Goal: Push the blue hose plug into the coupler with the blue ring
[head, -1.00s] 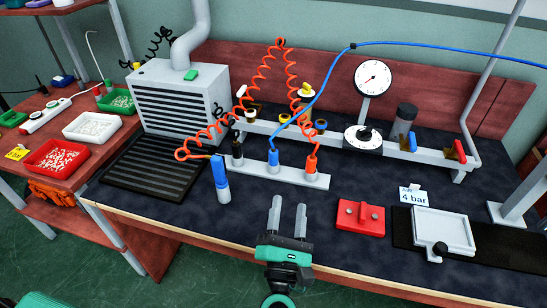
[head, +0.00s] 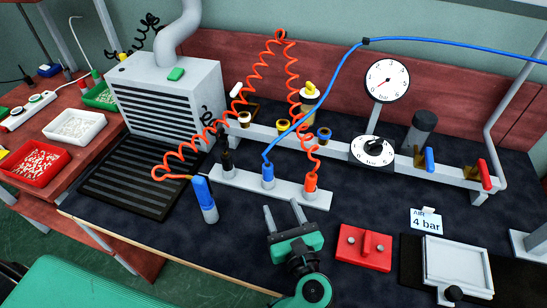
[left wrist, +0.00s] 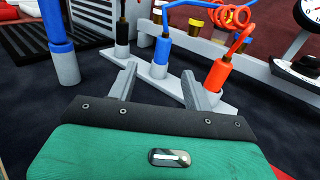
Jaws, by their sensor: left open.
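The blue hose plug (head: 268,177) stands upright in the middle of a grey holder strip (head: 236,186), with the blue hose rising from it. It also shows in the left wrist view (left wrist: 160,57), beyond and between my fingertips. My left gripper (head: 282,205) is open and empty, just in front of the strip and apart from the plug. Several couplers sit along the grey rail behind the strip. My right gripper is not in view.
A black plug (head: 228,166) and an orange plug (head: 311,182) flank the blue one. A blue-and-grey cylinder (head: 205,199) stands left of the strip. A red block (head: 364,248) lies to the right. The orange coiled hose (head: 247,83) arches above. Dark mat is free around my gripper.

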